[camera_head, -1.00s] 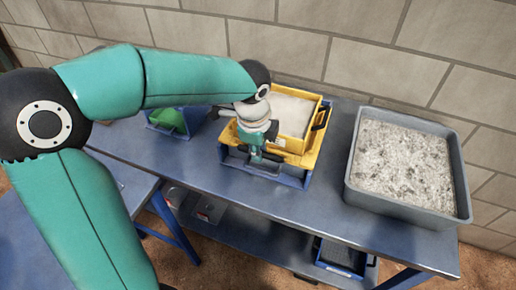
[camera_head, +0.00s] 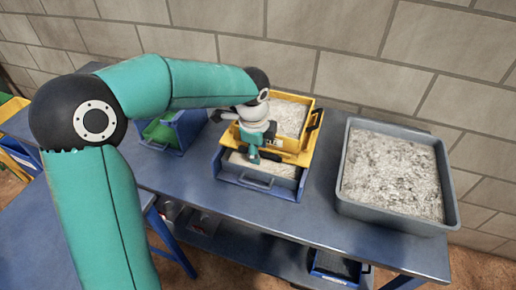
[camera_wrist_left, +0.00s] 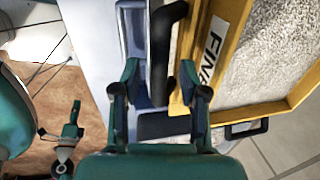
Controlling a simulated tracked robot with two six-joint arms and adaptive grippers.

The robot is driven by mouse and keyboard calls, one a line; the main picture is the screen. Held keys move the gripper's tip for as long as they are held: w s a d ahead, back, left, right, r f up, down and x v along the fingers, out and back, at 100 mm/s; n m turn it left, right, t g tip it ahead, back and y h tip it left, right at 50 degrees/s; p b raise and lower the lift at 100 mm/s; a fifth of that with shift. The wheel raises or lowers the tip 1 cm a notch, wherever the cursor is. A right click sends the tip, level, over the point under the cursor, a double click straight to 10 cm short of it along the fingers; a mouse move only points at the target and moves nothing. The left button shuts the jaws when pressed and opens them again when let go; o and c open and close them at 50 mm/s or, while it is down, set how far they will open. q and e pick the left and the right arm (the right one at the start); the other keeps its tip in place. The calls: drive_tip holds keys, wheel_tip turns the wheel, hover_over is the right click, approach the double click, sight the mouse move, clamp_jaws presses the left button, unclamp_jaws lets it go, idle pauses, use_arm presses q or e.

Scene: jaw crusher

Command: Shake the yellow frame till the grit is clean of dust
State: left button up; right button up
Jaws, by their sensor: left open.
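The yellow frame (camera_head: 306,145) holds pale grit (camera_head: 287,115) and sits over the back part of a blue tray (camera_head: 262,194). Pale material shows in the tray's uncovered front part. In the left wrist view the frame's yellow wall (camera_wrist_left: 224,62) carries a white label reading "FIN", partly cut off. My left gripper (camera_head: 256,155) is at the frame's front side. In the wrist view its fingers (camera_wrist_left: 160,92) are apart, with a black handle (camera_wrist_left: 160,55) between them. I cannot tell whether they touch it.
A large grey tray (camera_head: 345,205) of speckled grey-white grit stands to the right on the blue bench (camera_head: 300,222). A blue bin (camera_head: 190,127) with something green inside stands left. A block wall closes off the back. Free bench lies between the trays.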

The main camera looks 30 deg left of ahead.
use_arm(q)
wheel_tip(320, 180, up, 12)
drive_tip(key=s, duration=0.2)
drive_tip(key=shift+d+f, duration=0.15)
drive_tip(key=shift+d, duration=0.1)
drive_tip(key=shift+s, duration=0.1)
